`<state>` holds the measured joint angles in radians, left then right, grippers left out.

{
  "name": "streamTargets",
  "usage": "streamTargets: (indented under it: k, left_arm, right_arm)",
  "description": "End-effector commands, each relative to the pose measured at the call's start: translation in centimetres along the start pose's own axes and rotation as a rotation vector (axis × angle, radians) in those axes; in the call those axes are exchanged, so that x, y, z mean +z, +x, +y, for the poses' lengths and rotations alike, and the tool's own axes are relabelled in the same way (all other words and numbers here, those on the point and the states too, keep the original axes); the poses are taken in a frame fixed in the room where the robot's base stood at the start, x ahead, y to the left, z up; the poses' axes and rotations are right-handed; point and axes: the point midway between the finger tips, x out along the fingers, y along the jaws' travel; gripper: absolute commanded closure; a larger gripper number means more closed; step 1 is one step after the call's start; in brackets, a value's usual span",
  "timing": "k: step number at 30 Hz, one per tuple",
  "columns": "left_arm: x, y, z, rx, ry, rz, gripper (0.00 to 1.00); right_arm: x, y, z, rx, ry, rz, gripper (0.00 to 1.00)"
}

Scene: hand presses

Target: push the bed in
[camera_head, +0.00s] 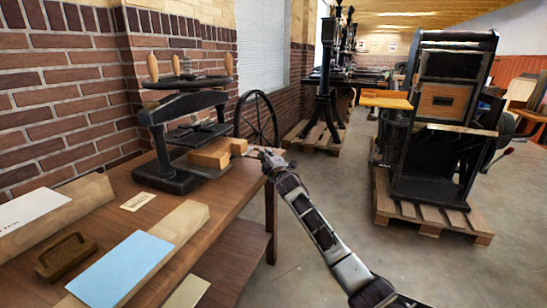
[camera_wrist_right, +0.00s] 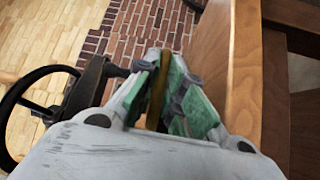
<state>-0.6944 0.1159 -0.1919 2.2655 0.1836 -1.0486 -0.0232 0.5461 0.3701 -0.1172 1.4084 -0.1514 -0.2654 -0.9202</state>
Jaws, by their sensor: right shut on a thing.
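A small black hand press (camera_head: 185,120) stands on the wooden table. A light wooden bed (camera_head: 209,157) sticks out of its lower part toward the right, with a smaller wooden piece (camera_head: 238,146) at its outer end. My right gripper (camera_head: 265,154) is at the table's right edge, just right of that end piece. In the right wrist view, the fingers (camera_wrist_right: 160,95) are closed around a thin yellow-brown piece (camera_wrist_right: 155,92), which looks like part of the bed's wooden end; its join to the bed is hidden. My left gripper is not in view.
The table (camera_head: 228,190) holds a wooden block with a blue sheet (camera_head: 122,270), a brown handled block (camera_head: 66,255) and a small card (camera_head: 138,201). A black spoked wheel (camera_head: 257,118) stands behind. A large press on a pallet (camera_head: 432,215) is at right, with clear floor between.

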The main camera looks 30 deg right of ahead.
Motion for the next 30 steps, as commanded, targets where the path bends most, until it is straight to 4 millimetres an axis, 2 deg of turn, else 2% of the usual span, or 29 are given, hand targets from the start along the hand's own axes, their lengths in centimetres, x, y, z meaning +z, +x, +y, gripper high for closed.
streamTargets:
  k: [6,16,17,21,30]
  left_arm:
    - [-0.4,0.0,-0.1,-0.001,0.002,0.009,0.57]
    - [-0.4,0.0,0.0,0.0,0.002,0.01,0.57]
    - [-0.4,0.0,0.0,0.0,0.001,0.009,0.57]
    - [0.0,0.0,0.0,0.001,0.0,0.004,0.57]
    - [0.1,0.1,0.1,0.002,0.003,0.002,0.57]
  right_arm:
    - [-1.1,1.2,-0.3,-0.002,0.0,-0.002,1.0]
    - [-1.3,1.3,-0.4,-0.002,-0.001,-0.001,1.0]
    - [-1.3,1.3,-0.4,-0.002,-0.001,-0.001,0.87]
    - [-1.3,1.3,-0.4,-0.002,-0.001,0.0,0.69]
    - [-1.4,1.3,-0.3,-0.001,-0.001,0.001,0.68]
